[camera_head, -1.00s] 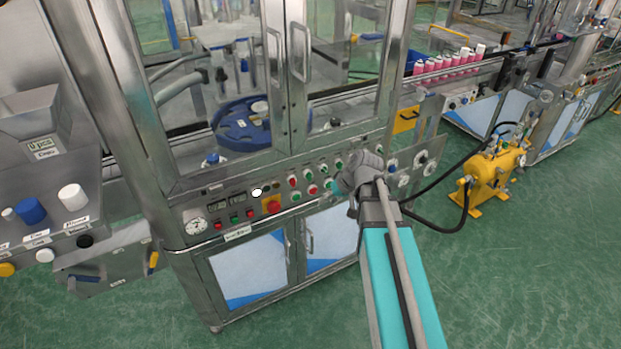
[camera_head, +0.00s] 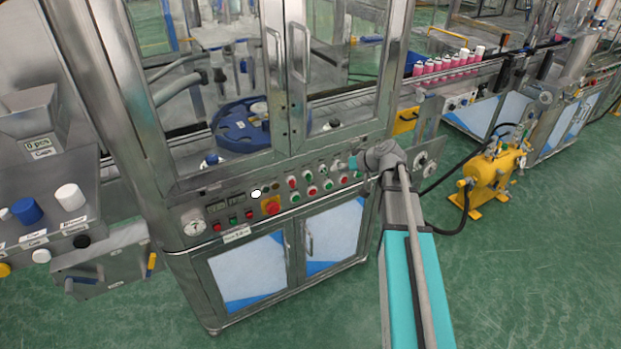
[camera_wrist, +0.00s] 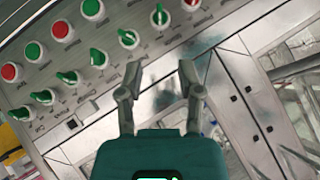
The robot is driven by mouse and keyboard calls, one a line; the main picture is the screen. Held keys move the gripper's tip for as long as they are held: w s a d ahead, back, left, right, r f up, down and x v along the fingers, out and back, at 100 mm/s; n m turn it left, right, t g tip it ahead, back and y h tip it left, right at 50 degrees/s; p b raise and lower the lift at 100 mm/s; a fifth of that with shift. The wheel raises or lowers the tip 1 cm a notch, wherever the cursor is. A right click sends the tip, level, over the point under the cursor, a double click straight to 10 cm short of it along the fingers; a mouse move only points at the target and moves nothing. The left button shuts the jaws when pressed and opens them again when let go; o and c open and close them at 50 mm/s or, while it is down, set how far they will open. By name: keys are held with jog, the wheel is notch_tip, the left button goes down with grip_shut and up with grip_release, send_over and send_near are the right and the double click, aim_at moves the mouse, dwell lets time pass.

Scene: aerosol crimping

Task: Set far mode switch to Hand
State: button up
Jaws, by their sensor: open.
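The control panel (camera_head: 238,217) runs along the front of the steel cabinet. In the wrist view, a slanting row of green-handled rotary switches shows on it, among them one at the top (camera_wrist: 160,15), one in the middle (camera_wrist: 98,57) and one at the lower left (camera_wrist: 43,96). Their labels are too small to read, so I cannot tell which is the far mode switch. My gripper (camera_wrist: 160,72) is open and empty, its two fingers apart beside the row. No switch is between the fingers. In the head view my arm hides part of the panel's right end.
Red buttons (camera_wrist: 60,28) and green buttons (camera_wrist: 34,50) lie close to the switches. Glass doors with handles (camera_head: 299,52) stand above the panel. A yellow pump (camera_head: 490,175) with a black hose stands at the right. The green floor in front is clear.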

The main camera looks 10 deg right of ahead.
aim_at(312, 177)
jog(key=shift+b+x, duration=4.05)
jog(key=shift+x, duration=2.75)
